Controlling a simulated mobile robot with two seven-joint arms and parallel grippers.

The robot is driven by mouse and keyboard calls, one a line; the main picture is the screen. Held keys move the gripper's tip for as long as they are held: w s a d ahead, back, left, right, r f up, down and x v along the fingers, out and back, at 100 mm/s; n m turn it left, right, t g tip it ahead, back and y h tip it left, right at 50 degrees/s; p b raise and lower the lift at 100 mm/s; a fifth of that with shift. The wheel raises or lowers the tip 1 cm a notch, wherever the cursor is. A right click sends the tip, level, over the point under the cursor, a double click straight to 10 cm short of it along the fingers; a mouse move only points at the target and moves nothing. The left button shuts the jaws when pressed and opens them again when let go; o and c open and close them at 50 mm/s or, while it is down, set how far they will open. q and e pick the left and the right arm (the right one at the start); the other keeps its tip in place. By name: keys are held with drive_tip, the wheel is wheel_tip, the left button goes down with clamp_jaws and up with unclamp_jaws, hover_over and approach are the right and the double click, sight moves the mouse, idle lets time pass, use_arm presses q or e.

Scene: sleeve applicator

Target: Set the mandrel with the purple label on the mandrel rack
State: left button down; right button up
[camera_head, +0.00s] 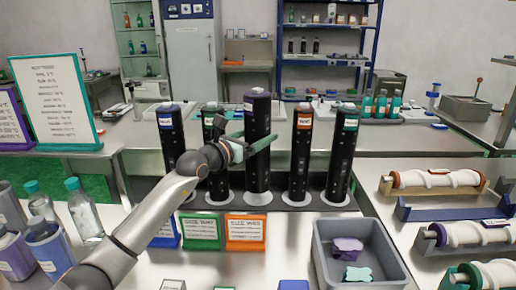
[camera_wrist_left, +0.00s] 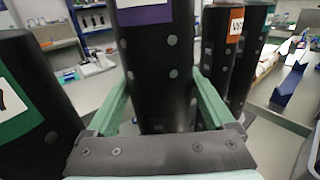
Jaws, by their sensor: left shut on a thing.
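The purple-labelled mandrel (camera_head: 257,150) is a tall black cylinder with holes in its side. It stands upright in the middle of the row on the mandrel rack (camera_head: 318,182), a dark base with white discs. Its top is higher than its neighbours' tops; I cannot tell whether its lower end touches the disc. My right gripper is not in view.
Black mandrels stand close on both sides, green-labelled (camera_head: 210,125) on the left and orange-labelled (camera_head: 301,150) on the right. Size signs (camera_head: 245,232) and a grey bin (camera_head: 327,262) stand in front. White-sleeved rollers (camera_head: 435,180) lie on holders at the right.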

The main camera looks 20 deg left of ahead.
use_arm(q)
drive_tip(key=f, duration=0.3)
drive_tip(key=shift+w+f, duration=0.1)
drive_tip(key=shift+w, duration=0.15)
unclamp_jaws()
drive_tip(key=shift+f, duration=0.25)
drive_tip(key=shift+s, duration=0.1)
drive_tip(key=v, duration=1.2)
drive_tip(key=shift+r, duration=0.1)
